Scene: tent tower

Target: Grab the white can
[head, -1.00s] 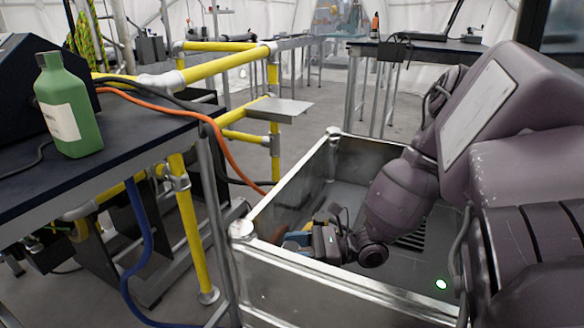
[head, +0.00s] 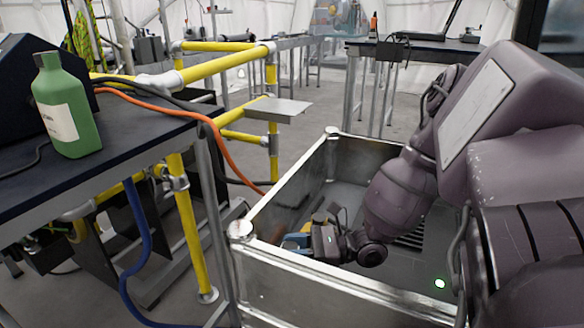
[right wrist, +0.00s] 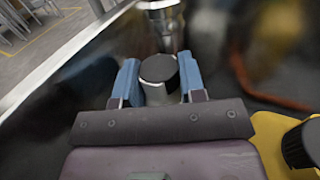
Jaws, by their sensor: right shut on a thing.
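The white can (right wrist: 157,92), a pale grey-white cylinder with a dark top, stands between the blue fingers of my right gripper (right wrist: 158,76) in the right wrist view. The fingers are shut on its two sides. In the head view my right gripper (head: 299,241) is low inside the metal-walled bin, just behind its front wall. The can cannot be made out there. My left gripper is not in view.
The metal bin (head: 330,287) has walls around my right gripper. A yellow object (head: 319,217) is close beside the gripper, and a yellow thing with a black cap (right wrist: 285,140) shows in the wrist view. A green bottle (head: 68,110) stands on the left table (head: 130,145).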

